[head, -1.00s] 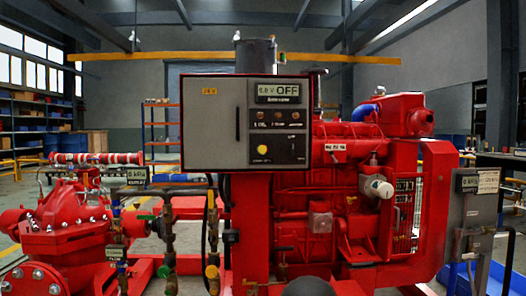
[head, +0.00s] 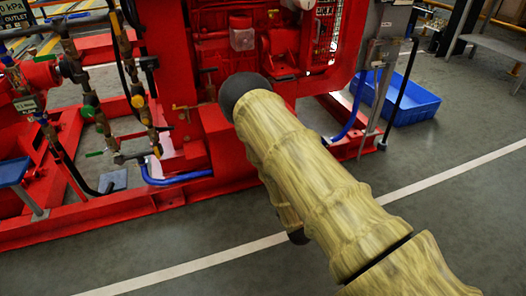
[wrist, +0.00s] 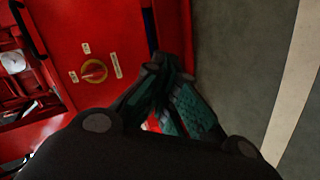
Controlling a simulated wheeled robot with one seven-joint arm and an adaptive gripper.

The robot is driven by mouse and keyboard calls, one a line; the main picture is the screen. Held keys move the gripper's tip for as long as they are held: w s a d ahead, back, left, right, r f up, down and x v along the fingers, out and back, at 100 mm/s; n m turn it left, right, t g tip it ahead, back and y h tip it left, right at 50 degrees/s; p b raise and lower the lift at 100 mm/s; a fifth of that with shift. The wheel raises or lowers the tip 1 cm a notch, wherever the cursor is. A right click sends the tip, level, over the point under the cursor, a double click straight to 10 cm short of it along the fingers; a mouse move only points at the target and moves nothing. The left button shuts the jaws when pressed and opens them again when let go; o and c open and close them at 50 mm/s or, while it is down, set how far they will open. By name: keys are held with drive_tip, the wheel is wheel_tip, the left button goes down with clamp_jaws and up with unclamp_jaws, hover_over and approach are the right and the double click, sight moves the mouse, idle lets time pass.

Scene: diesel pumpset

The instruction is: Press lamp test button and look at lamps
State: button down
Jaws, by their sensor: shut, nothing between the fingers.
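My gripper (wrist: 167,68) shows in the wrist view with its dark and teal fingers together and nothing between them. Its tips are over the edge of a red panel (wrist: 115,30), beside the grey floor. A round yellow-orange knob (wrist: 94,72) with small white labels is on the red panel, left of the fingers; the fingers appear apart from it. In the head view my arm, in a tan sleeve, hides part of the red pumpset (head: 230,150), and the gripper is not visible there. The lamp test button and lamps are not visible in either current view.
Pipes and valves (head: 130,110) stand at the left of the red base frame (head: 90,215). A blue crate (head: 405,100) sits on the floor at the right, beside a grey stand (head: 380,85). The floor in front, crossed by a white line, is clear.

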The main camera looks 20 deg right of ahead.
drive_tip(key=s+a+f+m+g, duration=0.1)
drive_tip(key=s+f+m+g, duration=0.15)
drive_tip(key=s, duration=0.75)
drive_tip(key=s+a+f+m+g, duration=0.2)
drive_tip(key=s+m+g, duration=0.2)
drive_tip(key=s, duration=0.6)
drive_tip(key=s+a+f+m+g, duration=0.1)
drive_tip(key=s+f+m+g, duration=0.25)
drive_tip(key=s, duration=0.65)
drive_tip(key=s+a+r+m+g, duration=0.1)
drive_tip(key=s, duration=0.4)
drive_tip(key=s+a+r+m+g+y, duration=0.1)
drive_tip(key=s+a+r+g, duration=0.1)
drive_tip(key=s, duration=0.4)
drive_tip(key=shift+a+m+y, duration=0.25)
drive_tip(key=shift+m+y, duration=0.05)
